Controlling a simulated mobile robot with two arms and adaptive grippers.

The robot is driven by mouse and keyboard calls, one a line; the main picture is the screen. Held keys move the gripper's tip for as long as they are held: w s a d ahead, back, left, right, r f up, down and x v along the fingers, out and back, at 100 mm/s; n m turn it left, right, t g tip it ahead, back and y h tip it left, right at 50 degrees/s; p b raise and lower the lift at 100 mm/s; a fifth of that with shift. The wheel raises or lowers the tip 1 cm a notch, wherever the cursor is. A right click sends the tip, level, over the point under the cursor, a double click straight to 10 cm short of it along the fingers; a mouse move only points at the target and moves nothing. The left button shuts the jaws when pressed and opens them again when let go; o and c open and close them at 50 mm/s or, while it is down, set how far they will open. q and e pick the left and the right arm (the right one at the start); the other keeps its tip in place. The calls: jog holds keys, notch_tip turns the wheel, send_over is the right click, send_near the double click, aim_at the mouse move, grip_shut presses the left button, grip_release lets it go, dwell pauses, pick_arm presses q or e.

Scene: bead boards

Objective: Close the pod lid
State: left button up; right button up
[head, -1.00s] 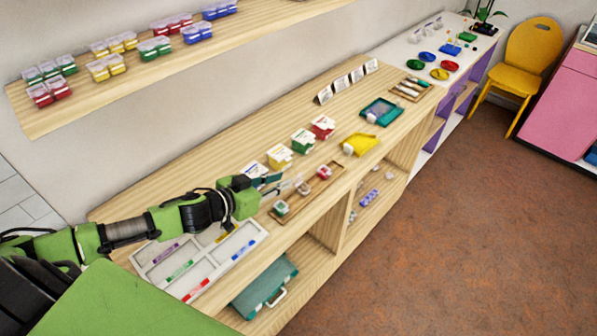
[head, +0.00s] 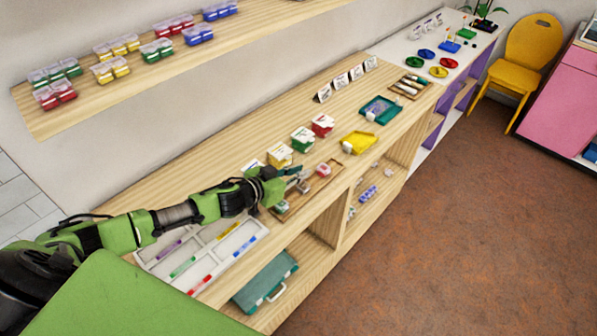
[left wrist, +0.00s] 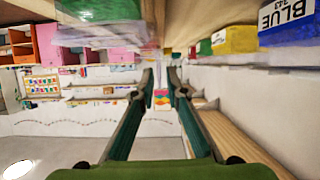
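A wooden tray (head: 334,177) on the shelf top holds small clear-topped pods. A red pod (head: 323,170) sits toward its far end, and a green pod (head: 281,206) at its near end. A pod between them is mostly hidden by my gripper. I cannot tell which pod's lid stands open. My left gripper (head: 303,180) is low over the middle of the tray. In the left wrist view the left gripper (left wrist: 161,78) has its fingers apart with nothing between them. A clear pod with green content (left wrist: 100,10) is beside the fingers at upper left. My right gripper is out of view.
Labelled boxes, including a yellow one (head: 279,155), a green one (head: 303,139) and a red one (head: 322,125), stand behind the tray. A white divided tray (head: 222,255) lies nearer, under my arm. A yellow tray (head: 359,142) lies farther along.

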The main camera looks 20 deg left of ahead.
pick_arm(q)
grip_shut()
jog(key=shift+s+d, duration=0.1)
jog(key=shift+d, duration=0.1)
jog(key=shift+m+y, duration=0.3)
jog(key=shift+m, duration=0.1)
jog(key=shift+s+d+f+m+t+y, duration=0.15)
jog(key=shift+d+m+t+y, duration=0.15)
jog(key=shift+d+m+y, duration=0.3)
jog(key=shift+s+d+f+m+t+y+b, duration=0.1)
jog(key=shift+d+m+t+y+b, duration=0.1)
jog(key=shift+m+b, duration=0.3)
jog(key=shift+s+d+f+m+t+y+b, duration=0.1)
jog(key=shift+m+t+y+b, duration=0.1)
jog(key=shift+m+b, duration=0.3)
jog(key=shift+m, duration=0.3)
jog(key=shift+o, duration=2.1)
grip_release()
